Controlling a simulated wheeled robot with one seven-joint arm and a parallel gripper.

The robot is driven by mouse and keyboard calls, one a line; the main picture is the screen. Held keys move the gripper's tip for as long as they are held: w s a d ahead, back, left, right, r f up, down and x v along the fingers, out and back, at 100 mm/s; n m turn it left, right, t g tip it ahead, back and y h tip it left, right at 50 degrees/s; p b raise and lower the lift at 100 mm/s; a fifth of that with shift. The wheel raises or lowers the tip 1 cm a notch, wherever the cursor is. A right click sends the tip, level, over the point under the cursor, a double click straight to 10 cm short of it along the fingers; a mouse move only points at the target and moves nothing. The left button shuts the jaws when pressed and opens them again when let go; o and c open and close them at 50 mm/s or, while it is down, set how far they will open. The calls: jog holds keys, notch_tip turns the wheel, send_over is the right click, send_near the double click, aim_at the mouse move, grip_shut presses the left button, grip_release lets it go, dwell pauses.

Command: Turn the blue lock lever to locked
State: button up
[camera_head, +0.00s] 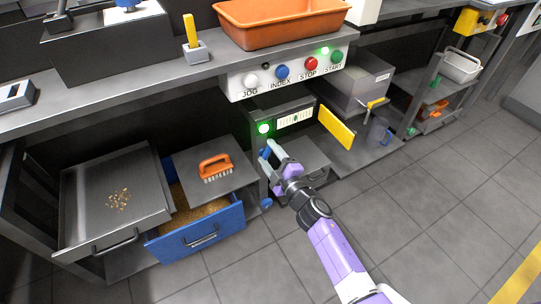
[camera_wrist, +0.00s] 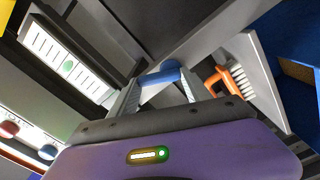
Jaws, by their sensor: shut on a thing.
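The blue lock lever (camera_wrist: 159,76) shows in the wrist view as a short blue bar between the two grey fingers of my gripper (camera_wrist: 160,84). My gripper is shut on it. In the head view my gripper (camera_head: 268,153) reaches the post left of the small grey drawer, under the green lamp. Only a bit of blue (camera_head: 264,154) shows there beside the fingertips, and the fingers hide part of it. I cannot read the lever's lock marking or tell its exact angle.
A blue drawer (camera_head: 198,241) and a grey tray (camera_head: 82,214) with crumbs stand out at the left. An orange brush (camera_head: 216,167) lies near my gripper. A yellow flap (camera_head: 337,127) sticks out to the right. The button panel (camera_head: 250,80) is above. Floor at right is clear.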

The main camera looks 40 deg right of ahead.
jog(key=n, duration=0.2)
jog(key=a+n+b, duration=0.1)
jog(key=n, duration=0.2)
jog(key=shift+w, duration=0.1)
jog(key=shift+n, duration=0.3)
dwell(0.4)
jog(key=o, duration=1.4)
jog(key=shift+c, duration=0.2)
jog(key=v, duration=0.7)
jog(key=shift+s, duration=0.4)
jog(key=shift+a, duration=0.1)
